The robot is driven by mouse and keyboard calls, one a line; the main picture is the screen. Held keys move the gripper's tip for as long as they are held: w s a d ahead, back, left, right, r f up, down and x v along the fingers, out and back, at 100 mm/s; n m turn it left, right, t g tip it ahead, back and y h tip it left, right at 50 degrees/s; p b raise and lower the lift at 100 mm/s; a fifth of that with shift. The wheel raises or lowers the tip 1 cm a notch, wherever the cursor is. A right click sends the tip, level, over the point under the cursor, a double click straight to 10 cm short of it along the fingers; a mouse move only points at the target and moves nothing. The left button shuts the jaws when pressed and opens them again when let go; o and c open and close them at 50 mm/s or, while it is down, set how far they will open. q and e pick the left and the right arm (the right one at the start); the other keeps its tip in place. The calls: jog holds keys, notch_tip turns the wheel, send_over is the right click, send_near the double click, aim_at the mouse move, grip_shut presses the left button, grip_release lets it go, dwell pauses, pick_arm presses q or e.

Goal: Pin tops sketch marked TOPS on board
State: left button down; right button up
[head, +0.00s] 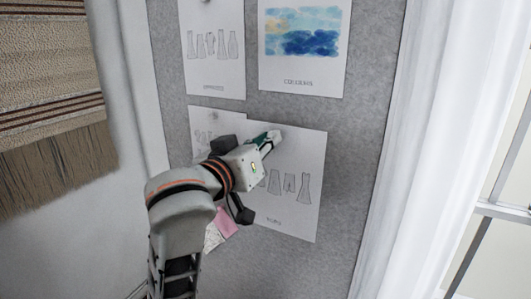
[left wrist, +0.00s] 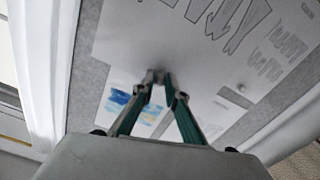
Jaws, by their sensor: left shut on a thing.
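A white sketch sheet (head: 300,165) with a row of garment drawings lies slightly tilted against the grey board. Its label is too small to read surely, so I cannot confirm TOPS. My left gripper (head: 275,136) is shut at the sheet's top edge and appears to pinch it. The fingertips also show in the left wrist view (left wrist: 155,78), closed together over the sheet (left wrist: 165,40). The arm hides the sheet's left part. I cannot tell whether a pin is under the fingers. My right gripper is not in view.
Another sketch sheet (head: 205,118) is pinned left, partly covered by the tilted sheet and my arm. Above hang a garment sheet (head: 213,70) and a watercolour sheet (head: 303,65). A pink scrap (head: 226,222) sits below. A white curtain (head: 430,150) borders the board (head: 345,200).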

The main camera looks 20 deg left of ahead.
pick_arm(q)
jog(key=shift+w+d, duration=0.2)
jog(key=shift+w, duration=2)
jog(key=shift+w+d, duration=0.25)
jog(key=shift+w, duration=1.9)
jog(key=shift+w+d, duration=0.2)
jog(key=shift+w, duration=2.35)
jog(key=c, duration=1.9)
grip_release()
jog(key=shift+s, duration=0.1)
